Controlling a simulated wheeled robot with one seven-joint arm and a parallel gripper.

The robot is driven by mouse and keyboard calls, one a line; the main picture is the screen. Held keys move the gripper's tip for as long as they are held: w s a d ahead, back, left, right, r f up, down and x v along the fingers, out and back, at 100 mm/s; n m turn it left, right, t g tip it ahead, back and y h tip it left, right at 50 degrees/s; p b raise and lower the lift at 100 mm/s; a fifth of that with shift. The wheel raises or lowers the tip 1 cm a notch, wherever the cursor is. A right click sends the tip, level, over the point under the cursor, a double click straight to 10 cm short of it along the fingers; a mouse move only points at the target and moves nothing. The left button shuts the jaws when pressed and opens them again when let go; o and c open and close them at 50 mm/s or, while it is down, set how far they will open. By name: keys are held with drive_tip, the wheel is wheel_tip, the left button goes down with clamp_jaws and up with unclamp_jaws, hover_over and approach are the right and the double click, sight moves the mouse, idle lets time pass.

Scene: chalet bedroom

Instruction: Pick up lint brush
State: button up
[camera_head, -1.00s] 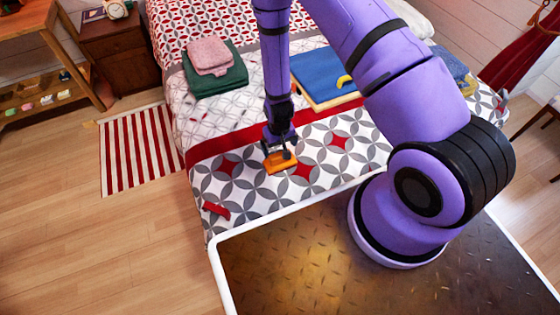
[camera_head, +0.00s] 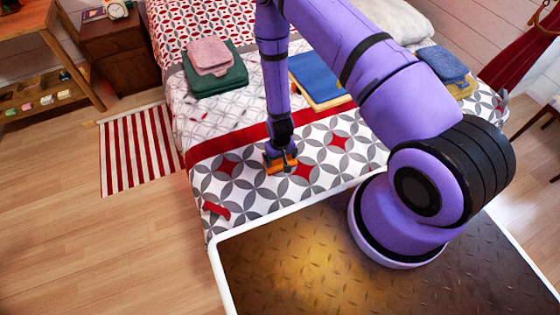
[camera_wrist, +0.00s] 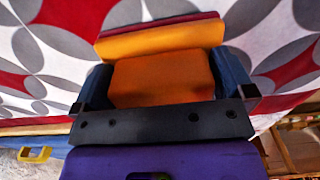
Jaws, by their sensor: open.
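An orange, block-shaped object, which I take to be the lint brush (camera_head: 276,170), lies on the patterned bedspread near the foot of the bed. In the wrist view the lint brush (camera_wrist: 160,78) shows a wide orange face and a dark red strip along its far edge. My gripper (camera_head: 281,164) points down over it. In the wrist view my gripper (camera_wrist: 166,85) is open, with one dark finger on each side of the brush. I cannot tell whether the fingers touch it. My gripper hides part of it in the head view.
A red item (camera_head: 216,210) lies at the bed's near left corner. A blue folded cloth (camera_head: 318,76) lies behind my arm. Green (camera_head: 216,80) and pink (camera_head: 209,56) folded cloths are farther back. A small yellow item (camera_wrist: 35,154) shows in the wrist view.

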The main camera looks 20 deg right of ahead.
drive_tip(key=c, duration=0.8)
drive_tip(key=shift+o, duration=0.2)
drive_tip(key=shift+r, duration=0.2)
drive_tip(key=shift+r, duration=1.45)
drive_tip(key=shift+s+r, duration=0.2)
drive_tip(key=shift+s, duration=0.45)
drive_tip(key=s+r, duration=0.1)
drive_tip(key=s, duration=1.3)
drive_tip(key=shift+s+r, duration=0.2)
drive_tip(key=shift+s, duration=0.15)
